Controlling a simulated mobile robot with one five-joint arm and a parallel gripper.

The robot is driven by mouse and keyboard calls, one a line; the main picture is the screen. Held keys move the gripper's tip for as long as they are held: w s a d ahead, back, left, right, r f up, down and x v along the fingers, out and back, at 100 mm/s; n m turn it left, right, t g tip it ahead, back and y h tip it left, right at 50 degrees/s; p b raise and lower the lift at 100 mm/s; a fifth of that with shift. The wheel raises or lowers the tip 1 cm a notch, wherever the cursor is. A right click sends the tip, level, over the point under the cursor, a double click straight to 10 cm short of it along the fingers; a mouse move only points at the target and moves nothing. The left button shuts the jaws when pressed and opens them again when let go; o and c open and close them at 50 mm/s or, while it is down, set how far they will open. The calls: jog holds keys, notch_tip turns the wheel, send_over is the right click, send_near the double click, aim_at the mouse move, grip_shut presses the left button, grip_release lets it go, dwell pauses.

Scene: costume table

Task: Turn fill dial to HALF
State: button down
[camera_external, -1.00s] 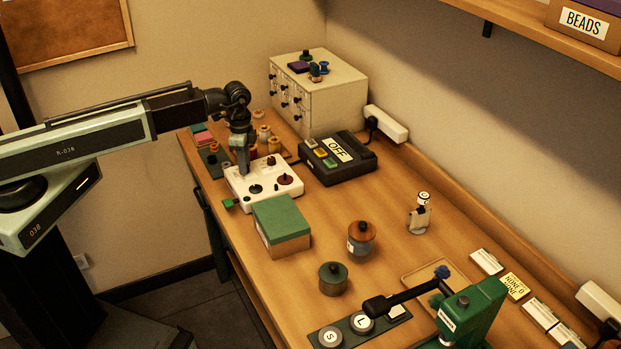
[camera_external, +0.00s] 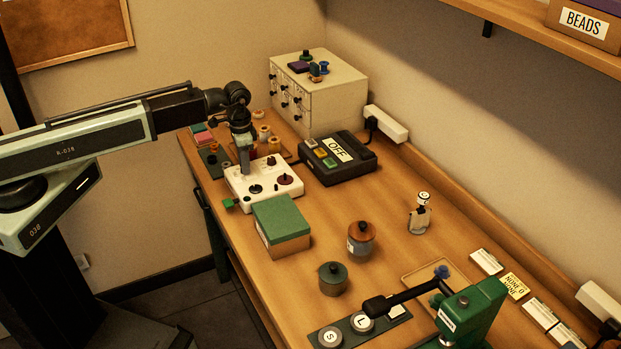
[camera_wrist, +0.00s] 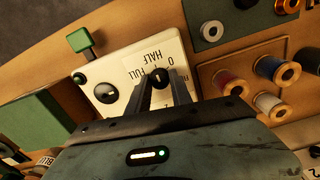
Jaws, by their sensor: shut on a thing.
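The white control box (camera_external: 265,190) stands on the table beneath my gripper (camera_external: 245,174). In the wrist view its panel (camera_wrist: 118,72) carries the words HALF and FULL and a 0, upside down. The small black fill dial (camera_wrist: 158,77) sits near these labels. My gripper (camera_wrist: 166,92) is shut on this dial, with one finger on each side. The dial's pointer is too small and covered to tell which mark it faces. A larger black knob (camera_wrist: 106,93) is on the same panel.
A green lever (camera_wrist: 80,42) sticks out from the box's edge. A green-lidded box (camera_external: 282,222) stands close in front. A black switch unit (camera_external: 338,160) marked OFF and several thread spools (camera_wrist: 275,70) are nearby. The table's middle is fairly open.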

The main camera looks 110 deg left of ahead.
jog(key=c, duration=1.1)
grip_release()
jog(key=shift+c, duration=0.2)
notch_tip(320, 180, up, 8)
jog(key=p, duration=0.8)
jog(key=shift+f, duration=0.1)
